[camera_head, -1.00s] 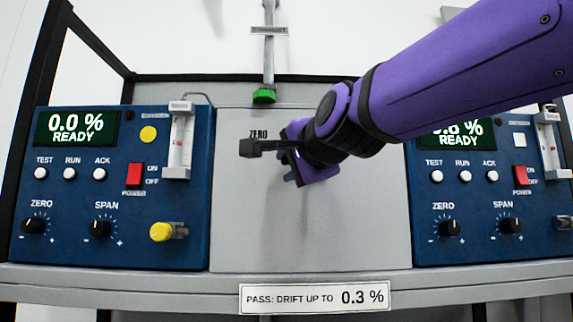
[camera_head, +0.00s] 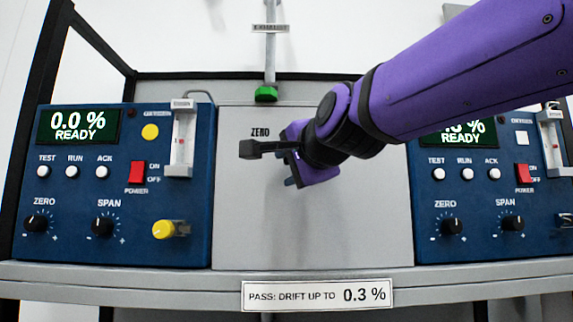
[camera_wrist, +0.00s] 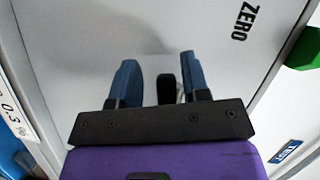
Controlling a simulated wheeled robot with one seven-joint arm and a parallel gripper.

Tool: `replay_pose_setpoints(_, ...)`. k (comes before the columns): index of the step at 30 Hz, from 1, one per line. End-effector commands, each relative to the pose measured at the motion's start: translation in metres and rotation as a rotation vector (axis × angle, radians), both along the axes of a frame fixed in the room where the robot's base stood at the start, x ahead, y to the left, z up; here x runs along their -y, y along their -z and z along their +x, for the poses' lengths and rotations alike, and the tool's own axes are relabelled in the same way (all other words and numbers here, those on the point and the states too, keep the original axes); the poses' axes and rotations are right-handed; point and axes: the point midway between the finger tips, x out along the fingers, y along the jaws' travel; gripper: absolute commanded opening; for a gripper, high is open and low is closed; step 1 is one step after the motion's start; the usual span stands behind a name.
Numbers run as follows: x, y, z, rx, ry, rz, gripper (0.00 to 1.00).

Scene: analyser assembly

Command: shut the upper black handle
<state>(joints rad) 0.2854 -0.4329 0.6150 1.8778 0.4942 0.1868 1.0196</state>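The upper black handle (camera_head: 262,149) is a lever with a blocky end on the grey centre panel, just under the ZERO label. It lies roughly level, with its blocky end to the left; its right end is hidden by my gripper. My gripper (camera_head: 288,160) is at the handle's right part, one finger above it and one below. In the wrist view my gripper's two blue fingers (camera_wrist: 160,80) stand apart. The black handle (camera_wrist: 165,88) shows between them, with a gap on each side. Whether either finger touches it is not clear.
A blue analyser (camera_head: 110,190) stands left of the panel and another (camera_head: 490,195) stands right, partly behind my arm. A green-ended pipe (camera_head: 267,93) hangs above the panel. A shelf edge with a drift label (camera_head: 317,295) runs below. The lower panel is clear.

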Motion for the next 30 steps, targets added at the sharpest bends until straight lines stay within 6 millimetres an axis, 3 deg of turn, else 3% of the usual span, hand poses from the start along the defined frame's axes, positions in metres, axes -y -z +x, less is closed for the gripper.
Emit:
replay_pose_setpoints(8, 0.005, -0.004, -0.016, 0.006, 0.000, 0.000, 0.43)
replay_pose_setpoints(21, 0.030, -0.012, -0.085, 0.003, 0.000, 0.000, 0.43)
replay_pose_setpoints(30, 0.036, -0.014, -0.102, 0.000, -0.001, 0.000, 0.43)
